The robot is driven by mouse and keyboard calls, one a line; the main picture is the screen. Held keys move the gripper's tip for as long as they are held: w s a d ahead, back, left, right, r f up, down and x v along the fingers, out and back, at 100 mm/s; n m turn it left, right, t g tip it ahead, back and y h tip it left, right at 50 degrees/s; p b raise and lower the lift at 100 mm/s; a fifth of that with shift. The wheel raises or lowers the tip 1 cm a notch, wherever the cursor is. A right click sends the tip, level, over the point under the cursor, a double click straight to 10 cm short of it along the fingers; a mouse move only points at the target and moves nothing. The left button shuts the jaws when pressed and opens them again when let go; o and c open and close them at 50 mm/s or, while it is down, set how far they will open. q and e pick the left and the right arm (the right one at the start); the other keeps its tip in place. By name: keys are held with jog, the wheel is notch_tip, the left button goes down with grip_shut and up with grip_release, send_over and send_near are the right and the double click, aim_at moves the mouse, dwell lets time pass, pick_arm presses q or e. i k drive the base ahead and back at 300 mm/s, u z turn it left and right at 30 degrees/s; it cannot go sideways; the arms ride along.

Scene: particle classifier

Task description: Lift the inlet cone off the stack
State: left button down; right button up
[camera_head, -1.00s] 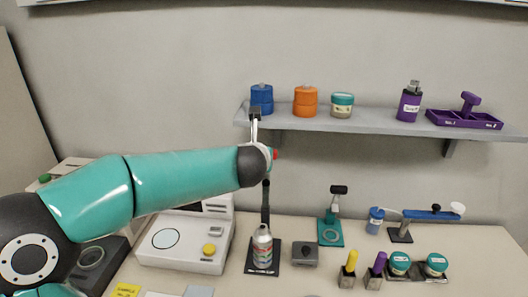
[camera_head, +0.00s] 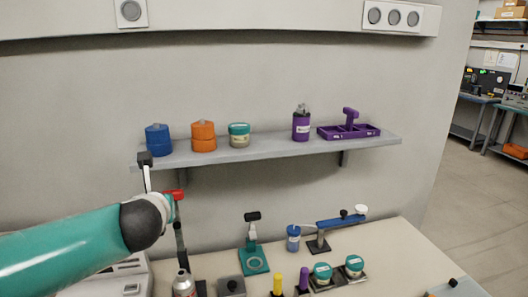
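The stack (camera_head: 184,288) is a small silvery cylinder with coloured bands at the bottom edge of the view. Its top is a narrower silvery piece, which appears to be the inlet cone (camera_head: 183,274); its lower part is cut off by the picture edge. A dark upright (camera_head: 180,237) rises just behind it. My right gripper is out of view.
A wall shelf (camera_head: 270,150) holds blue, orange, teal-lidded and purple containers and a purple tray (camera_head: 348,132). On the bench stand a teal stand (camera_head: 253,260), a grey block (camera_head: 231,287), a blue-armed stand (camera_head: 340,221) and several small jars. Open floor lies right.

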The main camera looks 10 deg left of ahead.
aim_at(184, 282)
jog(key=k, duration=1)
